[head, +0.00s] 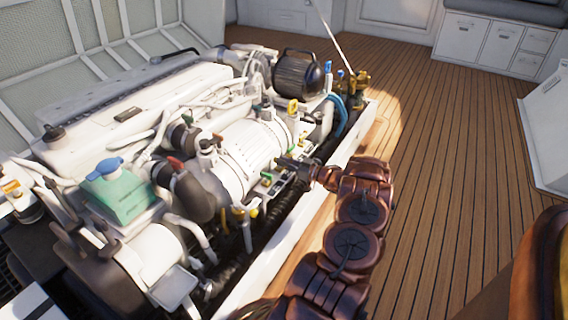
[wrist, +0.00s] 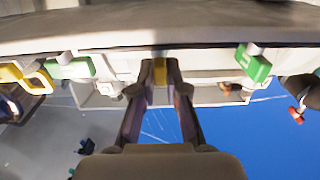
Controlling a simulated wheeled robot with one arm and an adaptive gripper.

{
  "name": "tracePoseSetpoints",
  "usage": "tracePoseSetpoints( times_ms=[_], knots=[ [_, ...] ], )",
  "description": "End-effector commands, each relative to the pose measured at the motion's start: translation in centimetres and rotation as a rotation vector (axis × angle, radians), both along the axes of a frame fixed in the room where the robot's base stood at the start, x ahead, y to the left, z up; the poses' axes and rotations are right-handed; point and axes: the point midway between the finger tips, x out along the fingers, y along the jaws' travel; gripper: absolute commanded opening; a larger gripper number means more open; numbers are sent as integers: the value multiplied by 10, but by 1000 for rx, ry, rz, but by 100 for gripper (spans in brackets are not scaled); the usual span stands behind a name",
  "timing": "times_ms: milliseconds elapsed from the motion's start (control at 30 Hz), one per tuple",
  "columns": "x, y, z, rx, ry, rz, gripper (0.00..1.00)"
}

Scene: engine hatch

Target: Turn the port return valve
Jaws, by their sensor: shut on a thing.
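My gripper (head: 283,162) reaches in from the right to the near side of the white engine, at the row of small coloured valve handles. In the wrist view my gripper (wrist: 160,65) is shut on a small yellow handle (wrist: 160,72), which shows as a narrow upright strip between the fingertips. A green handle (wrist: 70,68) is to its left and another green handle (wrist: 253,62) to its right, both apart from the fingers. No label shows which handle is the port return valve. The gripped handle cannot be made out in the head view.
A yellow loop handle (wrist: 40,78) and a red handle (wrist: 297,115) lie farther out in the wrist view. The white engine (head: 245,150) with hoses and a green tank (head: 115,195) fills the left. The wooden deck (head: 440,150) at right is clear.

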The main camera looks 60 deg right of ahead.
Motion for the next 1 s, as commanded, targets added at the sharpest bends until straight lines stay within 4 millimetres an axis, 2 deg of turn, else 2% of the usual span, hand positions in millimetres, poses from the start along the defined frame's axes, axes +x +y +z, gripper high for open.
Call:
tracePoseSetpoints(
  times_ms=[400, 433, 500, 833, 1000],
  knots=[
    [0, 0, -2, 1, 3, 2, 0],
    [0, 0, -2, 1, 3, 2, 16],
    [0, 0, -1, 1, 2, 2, 23],
    [-2, 0, 0, 0, 1, 2, 23],
    [-18, -2, 0, 0, 1, 0, 23]
  ],
)
